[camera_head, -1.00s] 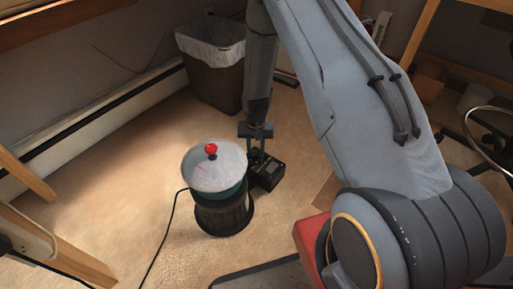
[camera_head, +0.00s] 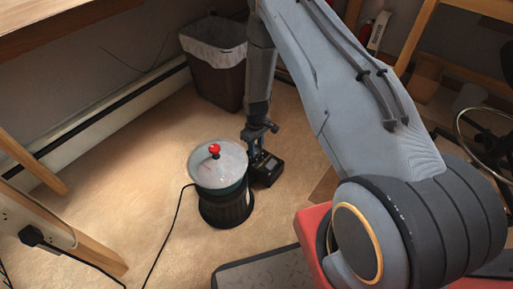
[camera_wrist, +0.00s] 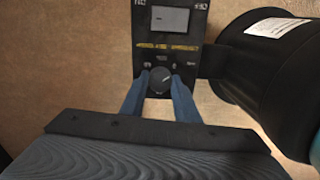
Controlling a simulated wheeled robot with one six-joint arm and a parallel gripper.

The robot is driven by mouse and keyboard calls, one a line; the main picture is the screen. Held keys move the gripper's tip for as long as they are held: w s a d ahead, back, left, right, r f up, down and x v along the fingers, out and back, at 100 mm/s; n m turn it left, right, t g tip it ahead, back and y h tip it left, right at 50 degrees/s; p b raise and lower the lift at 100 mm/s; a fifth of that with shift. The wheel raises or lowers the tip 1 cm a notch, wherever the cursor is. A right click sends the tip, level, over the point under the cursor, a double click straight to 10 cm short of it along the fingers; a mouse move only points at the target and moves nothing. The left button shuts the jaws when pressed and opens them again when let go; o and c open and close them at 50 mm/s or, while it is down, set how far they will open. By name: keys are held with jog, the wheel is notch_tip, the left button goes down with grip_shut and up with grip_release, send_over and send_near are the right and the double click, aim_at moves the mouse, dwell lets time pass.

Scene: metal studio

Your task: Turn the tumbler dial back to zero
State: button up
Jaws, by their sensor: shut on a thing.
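The tumbler (camera_head: 217,178) stands on the floor, with a clear lid, a red knob on top and a dark ribbed base. Its black control box (camera_head: 265,168) sits against its right side. In the wrist view the box (camera_wrist: 168,68) shows a grey display, a yellow line and a round black dial (camera_wrist: 161,81) with a pale pointer mark slanting up to the right. My gripper (camera_wrist: 159,90) is shut on the dial, one blue finger at each side. In the head view my gripper (camera_head: 258,146) comes down from above onto the box; its fingertips are hard to make out there.
The tumbler's dark cylinder (camera_wrist: 285,75) lies close to the right of my gripper. A black cord (camera_head: 169,232) runs from the tumbler across the carpet. A lined waste bin (camera_head: 214,68) stands behind. Wooden legs (camera_head: 60,235) are at the left. Carpet between is clear.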

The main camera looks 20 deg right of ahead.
jog(key=shift+n, duration=0.5)
jog(key=o, duration=1)
jog(key=shift+o, duration=0.2)
jog(key=shift+r+p, duration=0.1)
jog(key=shift+p, duration=0.2)
notch_tip(320, 180, up, 8)
jog(key=p, duration=0.2)
jog(key=shift+f+p, duration=0.2)
jog(key=shift+p, duration=0.1)
